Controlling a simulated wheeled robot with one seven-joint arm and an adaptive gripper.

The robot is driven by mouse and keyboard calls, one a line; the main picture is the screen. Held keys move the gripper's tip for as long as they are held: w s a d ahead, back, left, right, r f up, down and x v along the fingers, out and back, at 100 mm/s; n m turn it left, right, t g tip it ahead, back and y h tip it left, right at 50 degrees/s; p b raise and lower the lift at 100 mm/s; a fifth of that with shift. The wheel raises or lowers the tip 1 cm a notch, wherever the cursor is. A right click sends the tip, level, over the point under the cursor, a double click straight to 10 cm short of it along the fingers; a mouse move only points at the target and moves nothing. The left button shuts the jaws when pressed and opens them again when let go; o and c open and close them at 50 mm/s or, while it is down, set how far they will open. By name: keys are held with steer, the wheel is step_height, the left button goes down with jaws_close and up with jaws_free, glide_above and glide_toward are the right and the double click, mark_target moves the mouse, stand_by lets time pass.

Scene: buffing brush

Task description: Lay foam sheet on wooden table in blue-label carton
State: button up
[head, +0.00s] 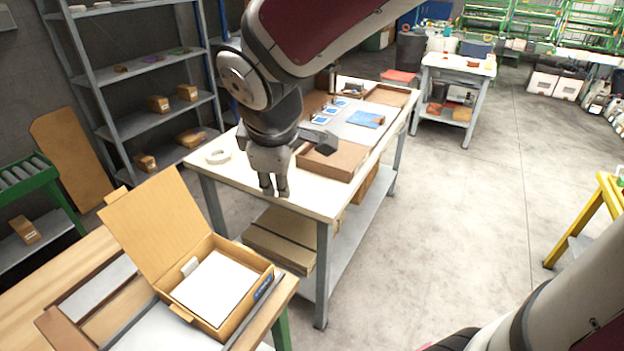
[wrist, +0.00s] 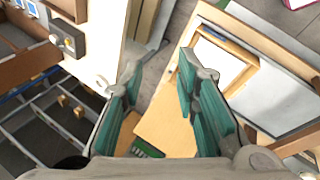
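The open cardboard carton (head: 232,329) stands on the wooden table (head: 75,262) at lower left, its lid raised toward the back. A blue label (head: 264,286) shows on its right side wall. A white sheet (head: 213,288), apparently the foam sheet, lies flat inside the carton. The carton (wrist: 234,48) and white sheet (wrist: 212,62) also show in the wrist view, beyond the right finger. My gripper (head: 273,190) hangs above and behind the carton, near the white workbench's front edge. In the wrist view its teal-padded fingers (wrist: 160,72) are apart with nothing between them.
Grey shelves (head: 140,75) stand at back left. Open floor (head: 450,220) lies to the right.

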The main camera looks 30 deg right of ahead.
steer(key=s+d+r+m+y, duration=0.1)
steer(key=s+r+m, duration=0.1)
steer(key=s+m, duration=0.3)
steer(key=s+d+r+m+y, duration=0.1)
steer(key=s+r+m, duration=0.2)
steer(key=s+m, duration=0.3)
steer(key=s, duration=0.5)
steer(key=shift+d, duration=0.4)
